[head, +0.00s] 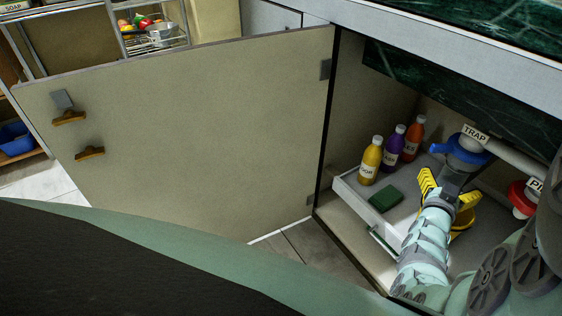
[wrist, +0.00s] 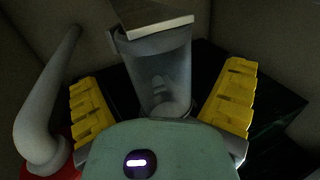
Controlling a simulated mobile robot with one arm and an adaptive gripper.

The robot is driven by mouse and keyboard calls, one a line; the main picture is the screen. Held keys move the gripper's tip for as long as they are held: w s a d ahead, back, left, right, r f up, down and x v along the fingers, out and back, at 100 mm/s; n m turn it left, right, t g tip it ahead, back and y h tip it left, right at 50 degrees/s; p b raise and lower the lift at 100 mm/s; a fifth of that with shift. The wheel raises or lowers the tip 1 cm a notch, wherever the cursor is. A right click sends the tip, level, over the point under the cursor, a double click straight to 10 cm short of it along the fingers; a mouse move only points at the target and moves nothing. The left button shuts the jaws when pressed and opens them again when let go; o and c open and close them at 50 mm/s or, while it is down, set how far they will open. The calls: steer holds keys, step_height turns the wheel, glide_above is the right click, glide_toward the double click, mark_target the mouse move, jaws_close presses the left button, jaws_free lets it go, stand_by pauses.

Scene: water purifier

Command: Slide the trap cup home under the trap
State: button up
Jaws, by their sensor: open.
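The trap (head: 468,143) shows in the head view as a pale fitting with a TRAP label and a blue collar, inside the open cabinet at the right. The trap cup (wrist: 158,70) is a translucent grey cup in the wrist view, standing between my yellow fingers; its lower part is hidden by my gripper's body. In the head view the cup (head: 454,180) shows as a grey shape below the blue collar. My gripper (head: 447,192) is open, with one finger on each side of the cup and visible gaps. I cannot tell whether cup and trap touch.
A pull-out tray (head: 347,192) left of my gripper carries a yellow bottle (head: 371,162), a purple bottle (head: 395,148), an orange bottle (head: 413,140) and a green sponge (head: 385,199). A red fitting (head: 520,197) stands close on the right. The cabinet door (head: 190,130) is wide open.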

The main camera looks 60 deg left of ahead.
steer(key=v, duration=1)
steer(key=shift+s, duration=0.2)
steer(key=shift+r, duration=0.15)
